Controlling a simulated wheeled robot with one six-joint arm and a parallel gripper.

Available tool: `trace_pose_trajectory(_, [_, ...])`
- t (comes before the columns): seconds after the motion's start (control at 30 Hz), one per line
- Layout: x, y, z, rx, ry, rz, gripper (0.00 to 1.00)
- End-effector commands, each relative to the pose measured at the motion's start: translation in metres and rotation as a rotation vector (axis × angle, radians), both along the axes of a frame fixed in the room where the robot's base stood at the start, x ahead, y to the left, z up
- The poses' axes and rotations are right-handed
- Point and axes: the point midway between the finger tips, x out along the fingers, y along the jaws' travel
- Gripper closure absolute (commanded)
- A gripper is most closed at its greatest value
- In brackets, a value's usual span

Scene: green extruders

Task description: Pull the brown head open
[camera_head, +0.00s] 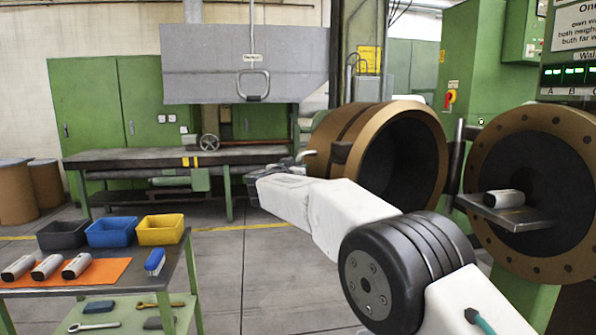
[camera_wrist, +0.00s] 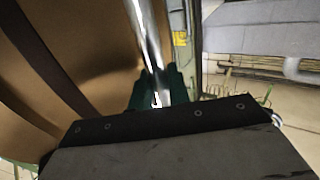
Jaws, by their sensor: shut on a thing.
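The brown head (camera_head: 424,115) is a large hollow cylinder with its dark opening turned toward me and to the right. It stands apart from the round brown flange (camera_head: 484,205) on the right, with a hinge post (camera_head: 456,165) between them. My gripper (camera_head: 300,158) is at the head's left side. In the wrist view, the gripper's dark fingers (camera_wrist: 158,92) are shut on a shiny metal bar handle (camera_wrist: 147,35), beside the head's brown wall (camera_wrist: 95,40). The handle's lower end is hidden by the gripper.
A grey shelf (camera_head: 490,214) with a metal-coloured piece (camera_head: 503,198) juts from the flange. A cart at lower left holds bins (camera_head: 110,232) and several pieces on an orange mat (camera_head: 110,268). A workbench (camera_head: 130,156) stands behind. The floor (camera_head: 260,270) between cart and arm is clear.

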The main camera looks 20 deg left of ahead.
Motion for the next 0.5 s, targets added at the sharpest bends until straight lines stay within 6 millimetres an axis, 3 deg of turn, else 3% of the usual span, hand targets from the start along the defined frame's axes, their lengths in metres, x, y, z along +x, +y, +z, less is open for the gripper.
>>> trace_pose_trajectory(0.33, [0.0016, -0.0011, 0.0008, -0.001, -0.002, -0.006, 1.00])
trace_pose_trajectory(0.37, [0.0015, -0.0010, 0.0009, -0.001, -0.002, -0.006, 0.79])
trace_pose_trajectory(0.4, [0.0015, -0.0008, 0.0010, -0.001, -0.002, -0.006, 0.68])
trace_pose_trajectory(0.43, [0.0013, -0.0004, 0.0009, 0.000, -0.002, -0.005, 0.63])
trace_pose_trajectory(0.5, [0.0001, 0.0014, 0.0010, 0.000, -0.002, -0.003, 0.63])
